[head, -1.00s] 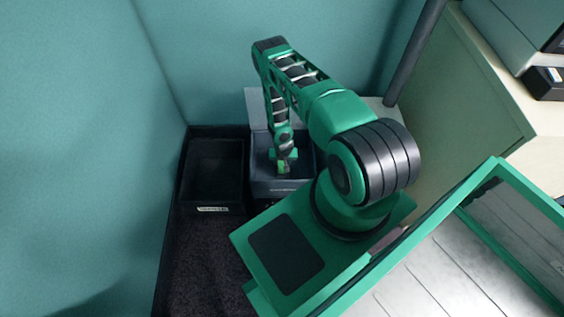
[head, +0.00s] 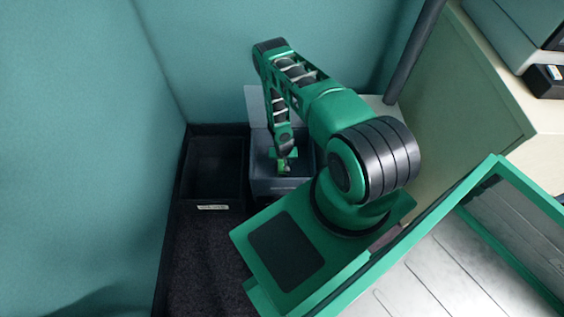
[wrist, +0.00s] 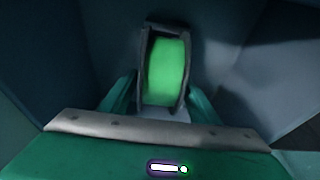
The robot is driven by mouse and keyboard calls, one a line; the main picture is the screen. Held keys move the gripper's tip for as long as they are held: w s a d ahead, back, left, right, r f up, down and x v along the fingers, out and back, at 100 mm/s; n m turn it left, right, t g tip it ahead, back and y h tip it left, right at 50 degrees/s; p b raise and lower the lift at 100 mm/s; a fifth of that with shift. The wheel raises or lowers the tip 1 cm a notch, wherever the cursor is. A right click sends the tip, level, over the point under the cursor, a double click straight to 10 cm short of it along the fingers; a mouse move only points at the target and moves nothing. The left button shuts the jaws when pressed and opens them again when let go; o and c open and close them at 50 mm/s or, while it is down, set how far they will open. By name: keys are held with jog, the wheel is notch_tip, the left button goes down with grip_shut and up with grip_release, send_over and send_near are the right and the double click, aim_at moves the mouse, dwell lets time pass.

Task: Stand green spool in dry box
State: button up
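The green spool (wrist: 166,72) is in the wrist view, between my two fingers, with dark flanges on either side of a bright green middle. My gripper (wrist: 163,88) has its fingers against both flanges and appears shut on it. In the head view my gripper (head: 285,165) points down inside the grey open box (head: 275,186), which I take as the dry box; its raised lid (head: 258,105) is behind. My gripper and arm hide much of the box's inside in the head view. I cannot tell whether the spool touches the box floor.
A black open bin (head: 214,175) with a white label stands just left of the grey box. Both stand on a dark, rimmed surface (head: 205,265) with bare room at the front. Teal walls (head: 90,150) close off the left and back. A beige cabinet (head: 465,110) is at the right.

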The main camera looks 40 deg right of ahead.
dwell(0.3)
jog(key=v, duration=1)
jog(key=shift+s+a+r, duration=0.1)
jog(key=shift+r, duration=0.25)
